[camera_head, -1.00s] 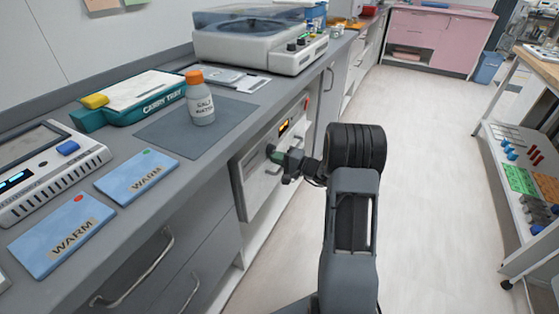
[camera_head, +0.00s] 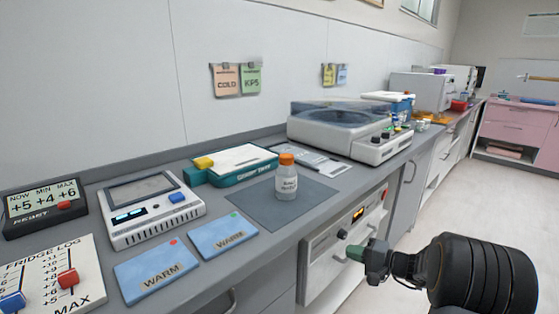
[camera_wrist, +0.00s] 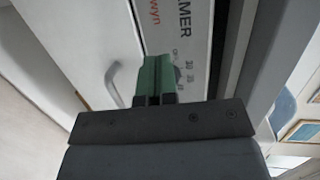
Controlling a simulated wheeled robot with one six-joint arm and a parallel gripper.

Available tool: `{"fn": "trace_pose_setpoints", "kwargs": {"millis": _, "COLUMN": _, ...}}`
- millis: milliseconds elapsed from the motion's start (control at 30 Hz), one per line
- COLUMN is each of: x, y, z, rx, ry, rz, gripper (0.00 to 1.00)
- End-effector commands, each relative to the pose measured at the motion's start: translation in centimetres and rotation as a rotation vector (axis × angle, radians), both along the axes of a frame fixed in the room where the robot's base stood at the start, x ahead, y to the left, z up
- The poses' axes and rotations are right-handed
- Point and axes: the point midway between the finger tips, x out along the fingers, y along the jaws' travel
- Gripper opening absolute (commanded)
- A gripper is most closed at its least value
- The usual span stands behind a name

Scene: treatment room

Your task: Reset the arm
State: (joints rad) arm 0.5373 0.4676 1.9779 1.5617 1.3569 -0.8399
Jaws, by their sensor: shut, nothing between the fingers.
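My gripper (camera_head: 362,253) has green fingertips and is shut with nothing between them. In the wrist view the green fingertips (camera_wrist: 157,75) are together in front of the warmer's light panel (camera_wrist: 182,30), beside printed lettering and a grey handle (camera_wrist: 114,82). My arm extends to the lower right of the head view.
On the counter are a bottle with an orange cap (camera_head: 287,180), a teal carry tray (camera_head: 235,167), two blue WARM packs (camera_head: 155,272), a console (camera_head: 150,208) and a lidded machine (camera_head: 345,130). Clear floor (camera_head: 430,205) lies right of the counter.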

Motion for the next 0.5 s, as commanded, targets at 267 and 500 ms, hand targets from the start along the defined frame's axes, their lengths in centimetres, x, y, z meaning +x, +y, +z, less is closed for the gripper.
{"fn": "trace_pose_setpoints", "kwargs": {"millis": 267, "x": -11.4, "y": 10.2, "z": 15.3, "rx": -0.511, "ry": 0.267, "rz": 0.384, "gripper": 0.00}}
{"fn": "trace_pose_setpoints", "kwargs": {"millis": 500, "x": -19.0, "y": 10.3, "z": 23.3, "rx": -1.013, "ry": 0.304, "rz": 0.447, "gripper": 0.00}}
